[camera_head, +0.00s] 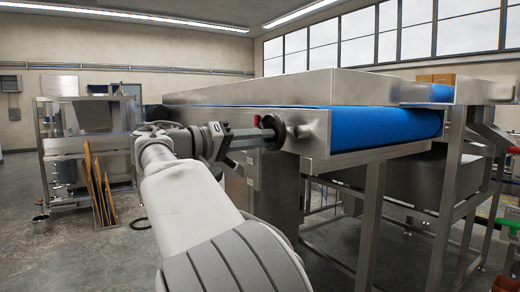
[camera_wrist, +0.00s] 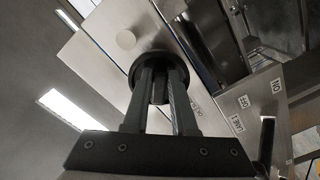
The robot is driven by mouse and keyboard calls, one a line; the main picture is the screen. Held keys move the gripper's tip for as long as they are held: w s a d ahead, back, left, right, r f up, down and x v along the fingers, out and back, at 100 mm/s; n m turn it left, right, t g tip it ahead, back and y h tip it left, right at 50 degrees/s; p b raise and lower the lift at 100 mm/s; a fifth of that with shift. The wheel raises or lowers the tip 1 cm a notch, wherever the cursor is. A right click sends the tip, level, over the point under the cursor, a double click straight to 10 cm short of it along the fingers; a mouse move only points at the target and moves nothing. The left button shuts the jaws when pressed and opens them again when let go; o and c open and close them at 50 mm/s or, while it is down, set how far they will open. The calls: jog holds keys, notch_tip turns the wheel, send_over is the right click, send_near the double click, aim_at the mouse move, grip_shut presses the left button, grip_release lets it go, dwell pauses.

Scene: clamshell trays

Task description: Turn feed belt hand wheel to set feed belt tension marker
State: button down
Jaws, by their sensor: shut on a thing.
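The feed belt hand wheel (camera_head: 277,124) is a small dark round wheel on the steel side of the feed conveyor, near the end of the blue belt (camera_head: 390,127). My gripper (camera_head: 262,133) reaches it from the left, with its fingers level and pointing at the wheel. In the wrist view the wheel (camera_wrist: 158,57) shows as a dark ring at the fingertips. My gripper (camera_wrist: 160,88) is shut on it, with one finger on each side of its middle part. The fingers hide part of the wheel. I cannot make out the tension marker or its scale.
The steel conveyor side (camera_head: 318,128) runs right behind the wheel. A panel with printed labels (camera_wrist: 243,101) is at the right. A steel rack (camera_head: 60,140) and upright brown boards (camera_head: 97,190) stand at left.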

jog(key=shift+f+m+b, duration=0.2)
jog(key=shift+m+b, duration=0.2)
jog(key=shift+m, duration=0.3)
jog(key=shift+r, duration=0.1)
jog(key=c, duration=0.7)
grip_release()
jog(key=shift+a, duration=0.1)
jog(key=shift+p+v, duration=1.75)
jog(key=shift+v, duration=6.95)
